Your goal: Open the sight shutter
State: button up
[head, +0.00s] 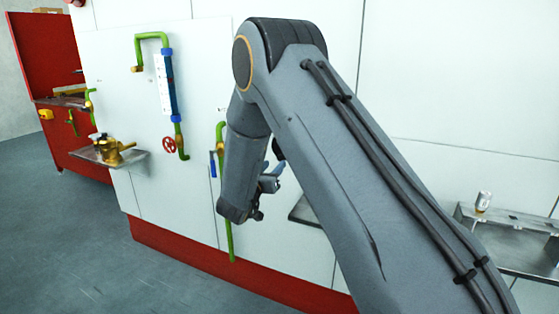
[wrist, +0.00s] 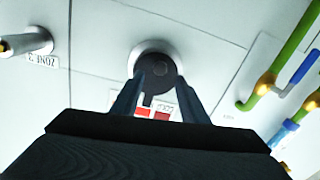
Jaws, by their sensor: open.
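A dark round disc (wrist: 158,70) in a pale round rim on the white wall shows in the wrist view. It looks like the sight shutter, and it covers most of the rim's opening. A dark tab seems to hang from its lower edge. A label with red patches (wrist: 158,111) is just below it. My gripper (wrist: 162,80) is open, with its fingers on either side of the disc's lower part in the picture. I cannot tell whether they touch it. In the head view my gripper (head: 270,181) is near the wall, and my arm hides the disc.
Another round fitting (wrist: 35,41) with a zone label is at the left in the wrist view. Green pipes (wrist: 285,60) are at the right. In the head view, a red valve wheel (head: 169,145), a shelf with brass parts (head: 110,157) and a metal ledge (head: 525,252) flank my arm.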

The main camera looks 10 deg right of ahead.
aim_at(280, 159)
jog(key=shift+p+x, duration=0.5)
jog(key=shift+x, duration=2.2)
